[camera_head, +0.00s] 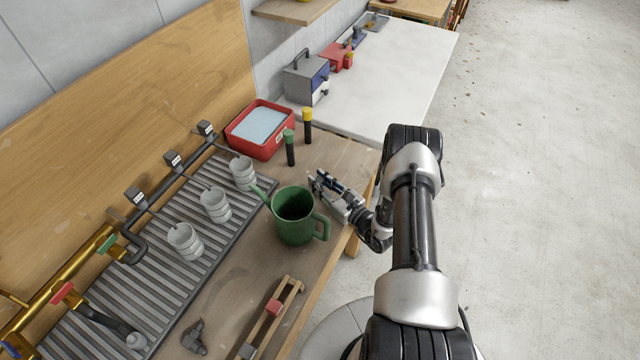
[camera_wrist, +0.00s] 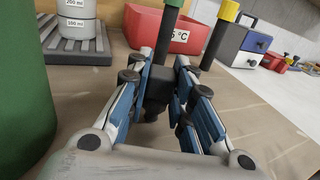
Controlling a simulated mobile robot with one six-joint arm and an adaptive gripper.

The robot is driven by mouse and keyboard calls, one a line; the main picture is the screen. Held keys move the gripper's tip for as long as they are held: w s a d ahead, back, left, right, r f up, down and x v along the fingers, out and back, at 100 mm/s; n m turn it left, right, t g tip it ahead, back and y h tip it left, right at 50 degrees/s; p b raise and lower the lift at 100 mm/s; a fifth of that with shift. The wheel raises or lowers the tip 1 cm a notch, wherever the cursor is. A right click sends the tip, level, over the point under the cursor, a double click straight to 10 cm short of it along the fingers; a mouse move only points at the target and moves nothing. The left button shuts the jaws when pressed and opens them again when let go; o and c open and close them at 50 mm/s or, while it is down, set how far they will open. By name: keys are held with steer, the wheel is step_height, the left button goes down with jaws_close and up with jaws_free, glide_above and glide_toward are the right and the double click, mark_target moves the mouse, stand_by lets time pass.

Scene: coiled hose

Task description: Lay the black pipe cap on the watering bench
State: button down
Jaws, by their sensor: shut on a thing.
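My gripper (camera_head: 322,183) is low over the right side of the wooden watering bench (camera_head: 335,155), just right of the green watering can. In the wrist view, my gripper (camera_wrist: 165,95) has its blue-padded fingers shut on the black pipe cap (camera_wrist: 157,84), a small dark block-like piece. Whether the cap touches the bench top or hangs just above it I cannot tell. In the head view the cap is mostly hidden by the fingers.
The green can (camera_head: 294,228) stands close left of my gripper. Behind are a green-topped tube (camera_head: 290,150), a yellow-topped tube (camera_head: 307,127) and a red water tub (camera_head: 238,142). Grey cups (camera_head: 185,241) stand on a slatted rack. Bare wood lies around the gripper.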

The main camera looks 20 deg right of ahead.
steer(key=shift+f, duration=0.15)
steer(key=c, duration=1.4)
jaws_free()
